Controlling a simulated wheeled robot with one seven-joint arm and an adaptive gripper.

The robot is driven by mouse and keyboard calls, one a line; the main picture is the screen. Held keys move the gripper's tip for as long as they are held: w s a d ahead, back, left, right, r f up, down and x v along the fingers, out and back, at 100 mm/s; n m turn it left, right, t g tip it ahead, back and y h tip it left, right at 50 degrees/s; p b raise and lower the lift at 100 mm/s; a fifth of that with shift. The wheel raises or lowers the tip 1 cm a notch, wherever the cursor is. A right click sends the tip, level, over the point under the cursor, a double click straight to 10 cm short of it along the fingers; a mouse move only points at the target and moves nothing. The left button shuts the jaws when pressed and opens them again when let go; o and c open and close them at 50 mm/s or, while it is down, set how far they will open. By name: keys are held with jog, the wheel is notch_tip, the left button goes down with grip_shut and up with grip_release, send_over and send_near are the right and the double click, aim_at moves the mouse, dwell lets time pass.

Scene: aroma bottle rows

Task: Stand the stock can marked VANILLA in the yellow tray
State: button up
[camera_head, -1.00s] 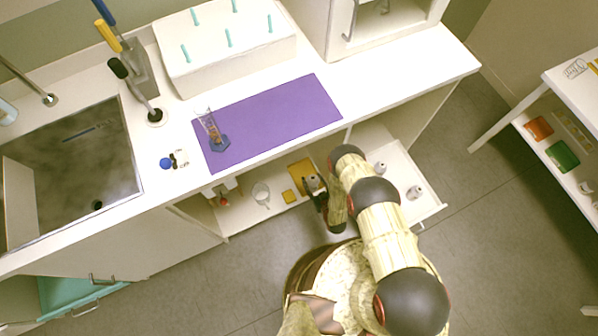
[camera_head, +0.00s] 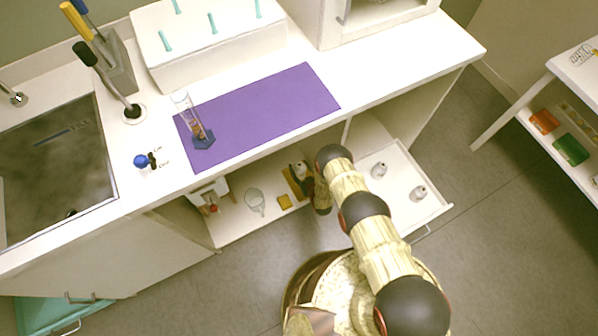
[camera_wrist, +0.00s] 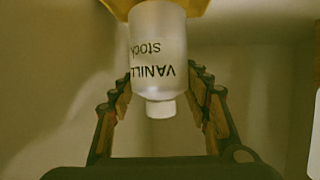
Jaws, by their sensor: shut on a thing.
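The white can marked VANILLA STOCK (camera_wrist: 158,55) is between the fingers of my gripper (camera_wrist: 160,100) in the wrist view, which is shut on it. Its cap points toward the bottom of the picture and its base meets the yellow tray (camera_wrist: 115,5) at the top edge. I cannot tell whether the base rests on the tray or is just above it. In the head view my gripper (camera_head: 308,180) and the can (camera_head: 301,170) are inside the open cabinet below the counter, at the yellow tray (camera_head: 290,182), which my gripper partly hides.
Beside the tray are a small yellow block (camera_head: 284,201), a glass beaker (camera_head: 255,202) and a red-and-white item (camera_head: 211,206). An open drawer (camera_head: 400,212) on the right holds two small containers (camera_head: 378,170). The counter edge with a purple mat (camera_head: 265,110) overhangs the cabinet.

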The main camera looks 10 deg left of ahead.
jog(key=shift+w+a+f+b, duration=0.15)
jog(key=shift+w+f+b, duration=0.1)
jog(key=shift+f+b, duration=0.05)
notch_tip(320, 180, down, 3)
jog(key=b, duration=0.2)
jog(key=shift+w+a+f+b, duration=0.1)
jog(key=shift+w+f+b, duration=0.05)
jog(key=shift+b, duration=0.15)
jog(key=o, duration=1.6)
